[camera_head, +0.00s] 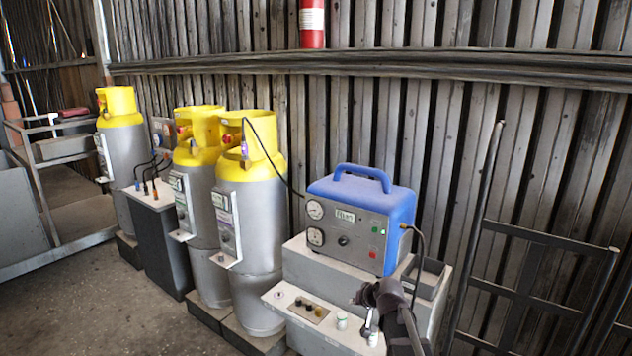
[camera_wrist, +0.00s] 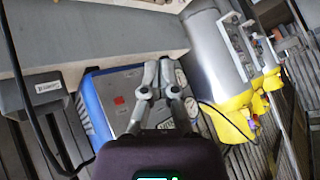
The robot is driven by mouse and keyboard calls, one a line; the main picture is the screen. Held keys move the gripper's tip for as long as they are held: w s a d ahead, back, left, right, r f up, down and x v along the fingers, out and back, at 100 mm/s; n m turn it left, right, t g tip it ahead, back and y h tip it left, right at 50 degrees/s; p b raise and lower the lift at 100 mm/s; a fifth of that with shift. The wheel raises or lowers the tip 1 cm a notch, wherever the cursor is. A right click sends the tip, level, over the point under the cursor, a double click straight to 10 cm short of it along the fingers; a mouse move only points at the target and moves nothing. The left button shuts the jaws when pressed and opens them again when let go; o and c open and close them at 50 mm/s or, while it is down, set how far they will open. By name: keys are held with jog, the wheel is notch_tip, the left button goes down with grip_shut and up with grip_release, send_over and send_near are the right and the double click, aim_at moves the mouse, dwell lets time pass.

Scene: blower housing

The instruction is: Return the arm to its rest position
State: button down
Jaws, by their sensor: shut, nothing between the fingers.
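My gripper (camera_head: 371,332) shows in the head view at the lower right, in front of the grey cabinet that bears the blue machine. Its fingers hang near the cabinet's front ledge; I cannot tell the exact gap. In the wrist view my gripper (camera_wrist: 158,68) has its fingertips together with nothing between them. Behind the fingers lies the blue machine (camera_wrist: 118,95), seen tilted, with its grey panel partly hidden.
The blue machine (camera_head: 372,205) with gauges stands on the grey cabinet (camera_head: 310,262). Yellow-topped cylinders (camera_head: 250,220) stand to its left. A black hose runs down its right side. A dark metal rack (camera_head: 540,270) leans at the right. The floor (camera_head: 110,300) at lower left is clear.

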jog(key=s+d+f+g+h, duration=0.1)
jog(key=s+g, duration=0.1)
jog(key=s, duration=0.5)
jog(key=s+d+f+g+h, duration=0.1)
jog(key=s+d+g, duration=0.1)
jog(key=s, duration=0.6)
jog(key=s+d+f+g+h+p, duration=0.1)
jog(key=s+d+g+h, duration=0.1)
jog(key=s, duration=0.6)
jog(key=shift+d+f+g, duration=0.15)
jog(key=shift+f+g, duration=0.25)
jog(key=shift+g, duration=0.4)
